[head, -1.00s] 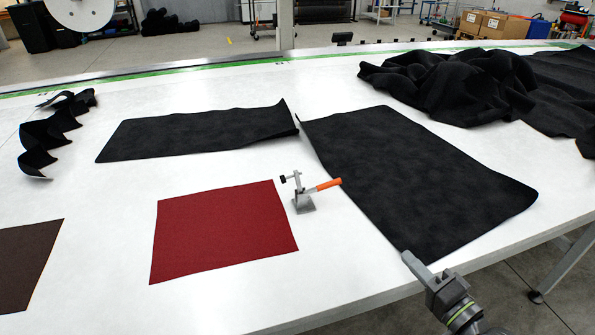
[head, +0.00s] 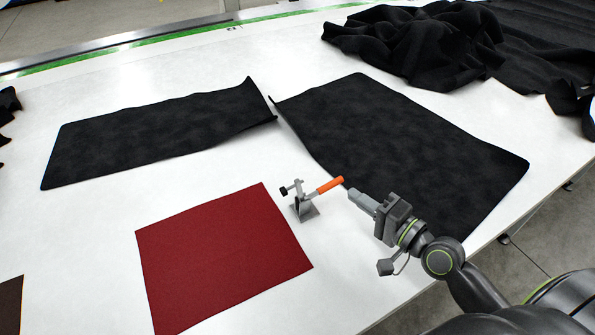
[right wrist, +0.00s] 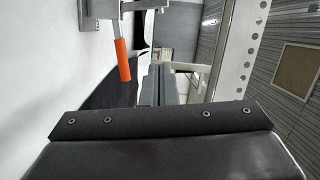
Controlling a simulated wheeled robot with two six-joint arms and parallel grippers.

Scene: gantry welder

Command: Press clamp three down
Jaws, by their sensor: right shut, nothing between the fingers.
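The toggle clamp (head: 304,203) stands on the white table at the right edge of the red cloth. Its orange handle (head: 330,185) points right and slightly up. My right gripper (head: 352,193) is shut and empty, just right of the handle's tip, with a small gap seen between them in the head view. In the right wrist view the orange handle (right wrist: 123,60) hangs at the upper left, left of my right gripper's shut fingers (right wrist: 150,88). No number is legible on the clamp. My left gripper is not in view.
A red cloth (head: 222,255) lies flat left of the clamp. Black fabric sheets (head: 400,140) lie behind and beneath my right arm, and another (head: 155,135) at the left. Crumpled black fabric (head: 420,45) is piled at the back right. White table (head: 240,165) is bare around the clamp.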

